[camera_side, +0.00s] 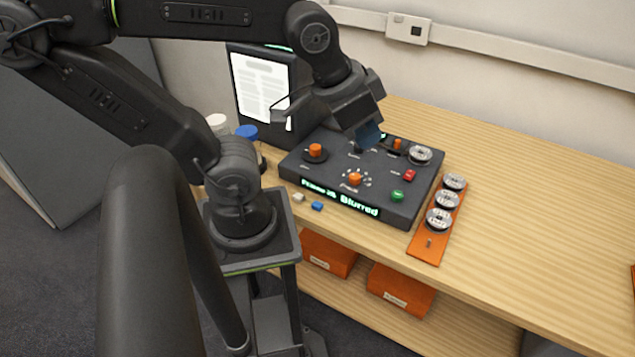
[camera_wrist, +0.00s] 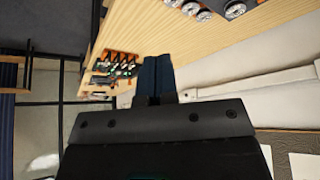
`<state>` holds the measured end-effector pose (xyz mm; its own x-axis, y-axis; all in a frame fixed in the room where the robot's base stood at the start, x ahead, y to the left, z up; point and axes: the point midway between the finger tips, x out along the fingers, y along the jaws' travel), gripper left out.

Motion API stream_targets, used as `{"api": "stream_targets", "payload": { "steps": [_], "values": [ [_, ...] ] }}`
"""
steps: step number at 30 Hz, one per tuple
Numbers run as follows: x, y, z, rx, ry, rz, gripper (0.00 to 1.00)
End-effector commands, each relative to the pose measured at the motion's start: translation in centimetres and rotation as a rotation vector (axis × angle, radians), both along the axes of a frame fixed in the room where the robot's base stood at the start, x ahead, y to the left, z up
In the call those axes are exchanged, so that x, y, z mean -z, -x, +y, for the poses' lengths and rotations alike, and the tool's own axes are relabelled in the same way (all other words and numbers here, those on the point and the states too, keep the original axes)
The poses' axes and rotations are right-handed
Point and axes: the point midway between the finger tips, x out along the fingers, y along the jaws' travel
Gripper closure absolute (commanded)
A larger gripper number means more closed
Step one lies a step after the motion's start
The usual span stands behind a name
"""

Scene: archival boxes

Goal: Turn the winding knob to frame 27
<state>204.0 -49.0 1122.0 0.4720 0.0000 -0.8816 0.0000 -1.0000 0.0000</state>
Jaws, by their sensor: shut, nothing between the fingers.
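The dark control box (camera_side: 290,171) sits on the wooden bench. Its front display (camera_side: 340,197) glows green and reads "Frame", a number that looks like 26, and "Blurred". An orange knob (camera_side: 315,149) stands on a round dark base at its left. Another orange knob (camera_side: 355,179), ringed by pale marks, is near the front middle. The labels are too small to tell which is the winding knob. My gripper (camera_side: 369,136) is shut and empty above the rear middle of the box, apart from both knobs. Its blue-dark fingers (camera_wrist: 158,75) show together in the wrist view.
A lit document screen (camera_side: 261,85) stands behind the box at left. White and blue-capped containers (camera_side: 247,132) stand beside it. Red (camera_side: 409,175) and green (camera_side: 397,196) buttons and a reel (camera_side: 420,155) are on the box. An orange rack (camera_side: 429,246) holds reels. The bench's right is clear.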

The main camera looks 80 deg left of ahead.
Motion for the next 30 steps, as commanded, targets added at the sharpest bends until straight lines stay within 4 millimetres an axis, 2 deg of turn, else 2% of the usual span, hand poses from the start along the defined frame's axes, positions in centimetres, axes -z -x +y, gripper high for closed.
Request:
{"api": "stream_targets", "payload": {
  "steps": [14, 17, 20, 23, 26, 27, 30],
  "values": [
    [0.0, 0.0, 0.0, 0.0, 0.0, 0.0, 1.0],
    [0.0, -0.1, 0.1, -0.009, 0.002, 0.003, 0.92],
    [0.2, -0.8, 1.2, -0.092, 0.02, 0.025, 0.83],
    [0.7, -2.3, 3.8, -0.286, 0.063, 0.074, 0.73],
    [1.7, -3.8, 7.9, -0.57, 0.132, 0.136, 0.64],
    [2.1, -4.3, 9.9, -0.693, 0.163, 0.159, 0.6],
    [3.6, -4.6, 14.9, -1.0, 0.24, 0.212, 0.5]
  ]
}}
